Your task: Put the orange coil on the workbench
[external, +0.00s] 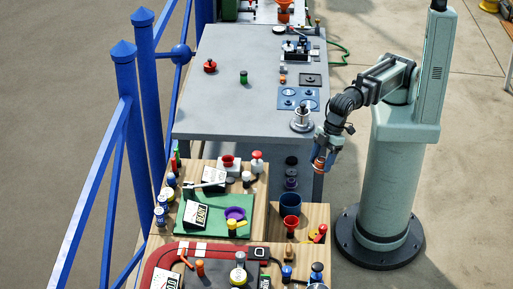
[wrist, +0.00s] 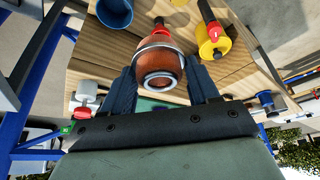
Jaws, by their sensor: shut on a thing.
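My gripper (external: 318,163) is to the right of the wooden tables, below the grey table's front right corner in the external view. It is shut on the orange coil (wrist: 160,67), a rounded orange-brown piece with a silver ring round its near end. The coil also shows as a small orange patch at the fingertips in the external view (external: 320,158). In the wrist view the fingers (wrist: 163,85) stand on both sides of it. The grey workbench (external: 215,110) has a wide bare top on its left and front.
On the workbench are a red knob (external: 210,66), a green piece (external: 243,77), a blue plate (external: 287,98) and a silver post (external: 302,118) at the right corner. A blue cup (external: 290,204) stands on the nearer wooden table. A blue railing (external: 125,90) runs along the left.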

